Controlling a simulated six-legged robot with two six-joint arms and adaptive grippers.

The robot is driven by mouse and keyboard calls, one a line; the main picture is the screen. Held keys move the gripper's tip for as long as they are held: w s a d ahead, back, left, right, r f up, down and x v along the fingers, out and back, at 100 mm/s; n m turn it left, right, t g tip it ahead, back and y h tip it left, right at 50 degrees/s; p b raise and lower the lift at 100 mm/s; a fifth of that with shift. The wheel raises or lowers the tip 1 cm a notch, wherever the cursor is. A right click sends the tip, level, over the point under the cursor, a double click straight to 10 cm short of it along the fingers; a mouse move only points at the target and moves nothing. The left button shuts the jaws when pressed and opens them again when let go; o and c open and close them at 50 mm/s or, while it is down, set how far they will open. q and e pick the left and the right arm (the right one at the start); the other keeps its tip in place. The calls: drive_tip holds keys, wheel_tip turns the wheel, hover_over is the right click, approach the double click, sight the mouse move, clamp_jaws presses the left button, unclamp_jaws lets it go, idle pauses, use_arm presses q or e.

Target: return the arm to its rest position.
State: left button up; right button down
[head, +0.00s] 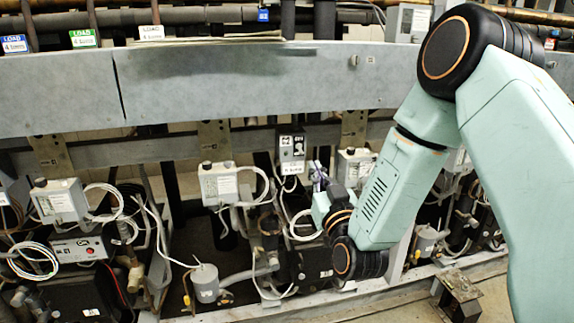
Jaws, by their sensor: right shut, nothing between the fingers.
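My right arm comes in from the right, pale green with black joints, and crosses the right half of the head view. Its elbow is high in front of the grey rail, and the forearm slopes down and left. My right gripper (319,172) is small and partly hidden behind its own wrist. It is shut with nothing in it, close in front of the rack near a dark switch box (291,150). I cannot tell whether it touches anything. My left gripper is not in view.
A wide grey rail (240,80) runs across the rack. Below it are grey control boxes (218,183) with loose white cables, a grey cylinder (205,283) and black compressors (310,268). Pipes (200,15) run along the top. A metal bracket (458,295) stands on the floor at lower right.

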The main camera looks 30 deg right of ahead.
drive_tip(key=s+a+f+g+y, duration=0.1)
drive_tip(key=s+a+f+g, duration=0.15)
drive_tip(key=f, duration=0.45)
drive_tip(key=s+a+f+g+y, duration=0.2)
drive_tip(key=s+f+g, duration=0.15)
drive_tip(key=f, duration=0.35)
drive_tip(key=s+a+f+g+y, duration=0.1)
drive_tip(key=s+a+f+g, duration=0.2)
drive_tip(key=f, duration=0.4)
drive_tip(key=s+a+f+g, duration=0.1)
drive_tip(key=s+f+g, duration=0.2)
drive_tip(key=s, duration=0.6)
drive_tip(key=s+a+f+n+g, duration=0.1)
drive_tip(key=s+f+g, duration=0.3)
drive_tip(key=s, duration=0.6)
drive_tip(key=s+a+f+n+g, duration=0.1)
drive_tip(key=s+a+f+g, duration=0.1)
drive_tip(key=s+f, duration=0.5)
drive_tip(key=s+g, duration=0.1)
drive_tip(key=s, duration=0.2)
drive_tip(key=shift+s+f+g+y, duration=0.2)
drive_tip(key=shift+g+y, duration=0.1)
drive_tip(key=shift+g, duration=0.1)
